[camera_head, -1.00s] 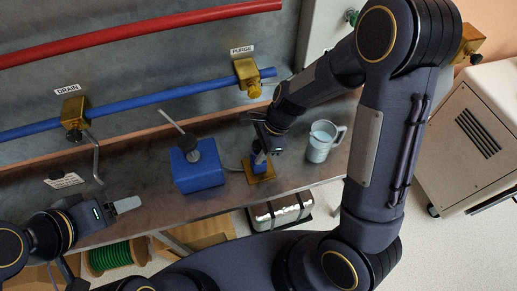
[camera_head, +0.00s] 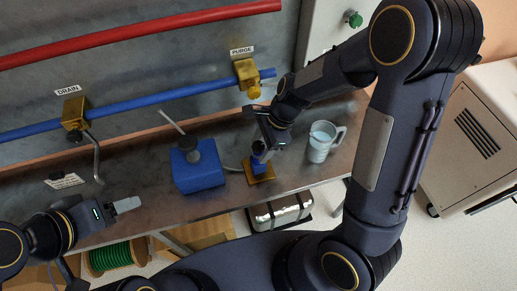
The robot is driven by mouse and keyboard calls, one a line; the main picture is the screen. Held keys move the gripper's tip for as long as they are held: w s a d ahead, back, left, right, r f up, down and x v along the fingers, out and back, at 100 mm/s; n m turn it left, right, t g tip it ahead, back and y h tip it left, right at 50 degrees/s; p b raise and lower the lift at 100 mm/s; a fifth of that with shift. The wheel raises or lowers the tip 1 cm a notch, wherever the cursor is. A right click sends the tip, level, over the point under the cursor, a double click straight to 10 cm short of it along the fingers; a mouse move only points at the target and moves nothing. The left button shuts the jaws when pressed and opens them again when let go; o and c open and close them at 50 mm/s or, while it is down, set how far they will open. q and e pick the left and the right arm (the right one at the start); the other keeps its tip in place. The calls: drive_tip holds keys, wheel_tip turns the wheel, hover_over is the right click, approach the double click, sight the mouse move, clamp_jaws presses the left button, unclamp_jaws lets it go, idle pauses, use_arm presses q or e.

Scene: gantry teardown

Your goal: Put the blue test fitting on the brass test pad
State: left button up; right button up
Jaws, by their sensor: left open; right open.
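The blue test fitting (camera_head: 258,166) stands on the brass test pad (camera_head: 262,179) near the bench's front edge, with a dark top part. My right gripper (camera_head: 267,150) is open just above and behind the fitting; its fingers partly overlap the fitting's top in the picture, and I cannot tell whether they touch it. My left gripper (camera_head: 128,205) is open and empty over the front left of the bench.
A blue block with a dark knob and lever (camera_head: 198,172) stands left of the pad. A clear mug (camera_head: 321,142) stands to the right. The blue pipe (camera_head: 165,97) with brass valves runs behind. Bare bench (camera_head: 150,185) lies between the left gripper and the blue block.

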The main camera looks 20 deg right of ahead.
drive_tip(key=v, duration=1)
drive_tip(key=s+d+r+n+t, duration=0.2)
drive_tip(key=s+r+n+t, duration=0.1)
drive_tip(key=s+n, duration=0.5)
drive_tip(key=s+d+r+n+t, duration=0.2)
drive_tip(key=s+r+n, duration=0.2)
drive_tip(key=s+n, duration=0.4)
drive_tip(key=shift+s+d+t+h+p, duration=0.2)
drive_tip(key=shift+s+t+h+p, duration=0.1)
drive_tip(key=shift+t+h, duration=0.1)
drive_tip(key=shift+r, duration=0.1)
drive_tip(key=shift+c, duration=0.3)
